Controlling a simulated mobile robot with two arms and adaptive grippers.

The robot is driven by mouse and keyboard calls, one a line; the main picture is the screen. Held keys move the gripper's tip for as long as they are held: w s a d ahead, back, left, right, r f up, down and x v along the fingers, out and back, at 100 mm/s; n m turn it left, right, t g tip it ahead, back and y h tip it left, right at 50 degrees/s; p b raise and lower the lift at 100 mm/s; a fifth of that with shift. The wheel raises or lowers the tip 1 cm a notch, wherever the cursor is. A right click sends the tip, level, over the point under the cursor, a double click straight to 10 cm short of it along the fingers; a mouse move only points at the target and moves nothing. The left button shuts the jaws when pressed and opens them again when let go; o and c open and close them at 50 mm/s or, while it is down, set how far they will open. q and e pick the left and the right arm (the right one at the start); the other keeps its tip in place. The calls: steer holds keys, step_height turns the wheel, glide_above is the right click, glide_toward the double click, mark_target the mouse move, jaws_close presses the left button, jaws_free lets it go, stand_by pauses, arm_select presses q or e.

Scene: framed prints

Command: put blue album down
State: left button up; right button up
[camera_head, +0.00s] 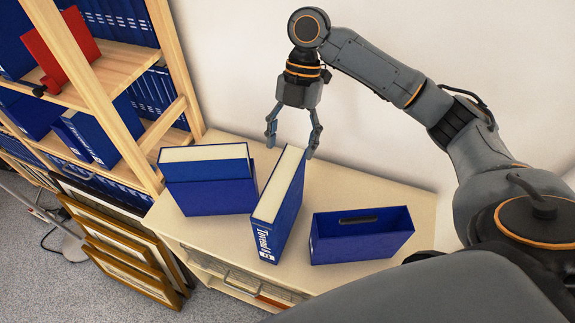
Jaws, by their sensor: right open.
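A blue album (282,206) with pale page edges and white lettering on its spine stands upright on the cream cabinet top (330,182). My right gripper (291,150) is open at the album's far upper end, with one finger on each side of it in the picture. I cannot tell whether the fingers touch it. Left of the album is a blue slipcase (212,195) with another album (204,152) in it. To the right is an empty blue box (362,245) with a slot in its side. My left gripper is out of view.
A wooden shelf (100,90) with blue volumes and a red object (62,45) stands at the left. Framed prints (125,250) lean below it. A white wall is behind the cabinet.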

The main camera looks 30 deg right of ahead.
steer(key=shift+v, duration=2.15)
